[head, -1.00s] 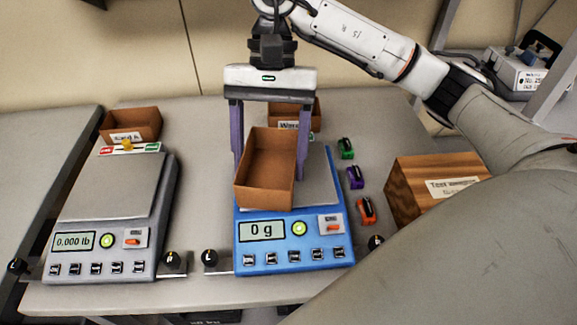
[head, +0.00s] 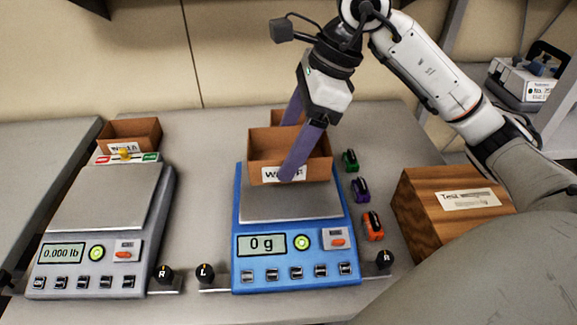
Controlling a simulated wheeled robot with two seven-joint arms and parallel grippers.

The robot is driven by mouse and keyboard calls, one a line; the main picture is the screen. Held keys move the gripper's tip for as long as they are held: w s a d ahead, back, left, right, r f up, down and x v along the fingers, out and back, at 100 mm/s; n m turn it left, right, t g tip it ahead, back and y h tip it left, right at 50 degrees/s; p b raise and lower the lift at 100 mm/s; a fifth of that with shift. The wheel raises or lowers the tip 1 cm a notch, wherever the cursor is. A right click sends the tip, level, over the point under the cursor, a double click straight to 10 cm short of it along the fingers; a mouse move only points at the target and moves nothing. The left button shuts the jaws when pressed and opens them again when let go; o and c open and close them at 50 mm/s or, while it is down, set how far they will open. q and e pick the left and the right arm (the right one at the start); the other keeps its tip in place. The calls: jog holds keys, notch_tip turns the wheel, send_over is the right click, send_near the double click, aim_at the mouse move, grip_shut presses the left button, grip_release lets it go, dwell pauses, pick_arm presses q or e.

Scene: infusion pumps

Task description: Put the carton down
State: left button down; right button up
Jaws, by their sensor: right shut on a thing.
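A brown open carton (head: 256,150) with a white label is at the far part of the blue scale (head: 240,265), over its metal plate. My right gripper (head: 295,160) is shut on the carton, with its purple fingers reaching down at a tilt, one in front of it and one behind. The blue scale's display reads 0 g. The carton appears to be held just above the plate; I cannot tell whether it touches. My left gripper is not in view.
A grey scale (head: 103,198) reading 0.000 lb stands at left, with another brown carton (head: 143,130) behind it. A further carton (head: 279,117) is partly hidden behind the held one. Green, purple and orange small items (head: 361,189) and a wooden box (head: 422,217) stand at right.

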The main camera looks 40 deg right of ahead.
jog(key=shift+f, duration=2.2)
jog(key=shift+f, duration=0.1)
jog(key=o, duration=1)
jog(key=shift+o, duration=0.2)
jog(key=v, duration=1.2)
